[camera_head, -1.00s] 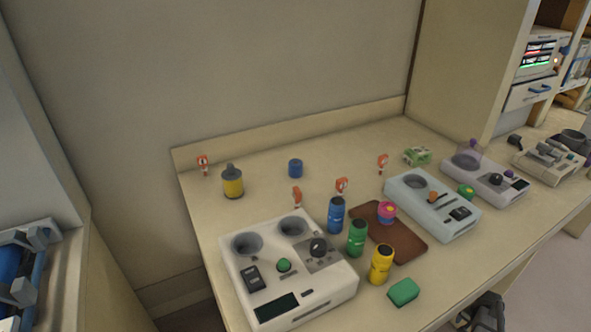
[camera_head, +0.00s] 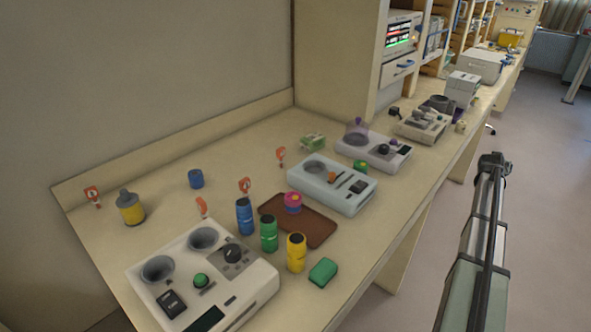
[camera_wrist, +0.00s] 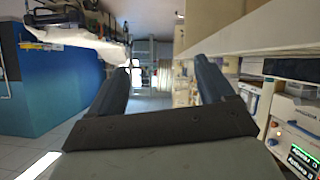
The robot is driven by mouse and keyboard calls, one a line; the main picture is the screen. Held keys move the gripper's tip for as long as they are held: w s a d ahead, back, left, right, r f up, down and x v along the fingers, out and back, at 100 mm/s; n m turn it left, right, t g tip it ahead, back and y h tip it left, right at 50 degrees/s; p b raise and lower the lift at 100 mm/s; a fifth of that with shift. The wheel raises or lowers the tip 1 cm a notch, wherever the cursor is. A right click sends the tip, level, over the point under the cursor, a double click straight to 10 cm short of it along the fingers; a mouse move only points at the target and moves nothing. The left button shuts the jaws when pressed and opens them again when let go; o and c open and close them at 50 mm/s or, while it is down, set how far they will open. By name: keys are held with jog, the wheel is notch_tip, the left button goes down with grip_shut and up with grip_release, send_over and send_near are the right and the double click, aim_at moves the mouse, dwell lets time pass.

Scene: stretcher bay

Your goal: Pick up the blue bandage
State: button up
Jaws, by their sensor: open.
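A small blue roll (camera_head: 196,178), which looks like the blue bandage, stands on the counter near the back wall in the head view. It is between a yellow bottle with a grey top (camera_head: 131,209) and a brown tray. My gripper (camera_wrist: 163,82) shows in the wrist view, with its two dark fingers wide apart and nothing between them. It points along the room past the shelves, and the blue roll is not in that view.
A blue bottle (camera_head: 244,217), a green bottle (camera_head: 268,234) and a yellow bottle (camera_head: 296,254) stand near the brown tray (camera_head: 312,232). A white device (camera_head: 253,291) is in front of the blue roll. Orange-red clips (camera_head: 245,186) stand nearby. The counter around the roll is clear.

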jog(key=w+r+n+t+h, duration=0.1)
jog(key=w+r+n, duration=0.15)
jog(key=r, duration=0.95)
jog(key=w+r+n+t+h, duration=0.15)
jog(key=w+r, duration=0.25)
jog(key=r, duration=0.9)
jog(key=w+a+r+n+y, duration=0.15)
jog(key=w+a, duration=0.35)
jog(key=a, duration=0.5)
jog(key=w+a+n+y, duration=0.2)
jog(key=w+a, duration=0.4)
jog(key=a, duration=0.3)
jog(key=w+a+f+n+g+y, duration=0.1)
jog(key=a+f+n+y, duration=0.2)
jog(key=a, duration=1.2)
jog(key=w+a+f+n+g+y, duration=0.1)
jog(key=a+f+n+y, duration=0.15)
jog(key=a, duration=1.35)
jog(key=w+a+f+n+g+y, duration=0.1)
jog(key=a+f+n+g+y, duration=0.15)
jog(key=a, duration=1.25)
jog(key=n+g+y, duration=0.2)
jog(key=n+g, duration=0.4)
jog(key=n, duration=0.3)
send_near(195, 173)
jog(key=f, duration=0.5)
jog(key=shift+w+a, duration=0.1)
jog(key=shift+a, duration=0.3)
jog(key=shift+a+f, duration=0.2)
jog(key=shift+f, duration=2.55)
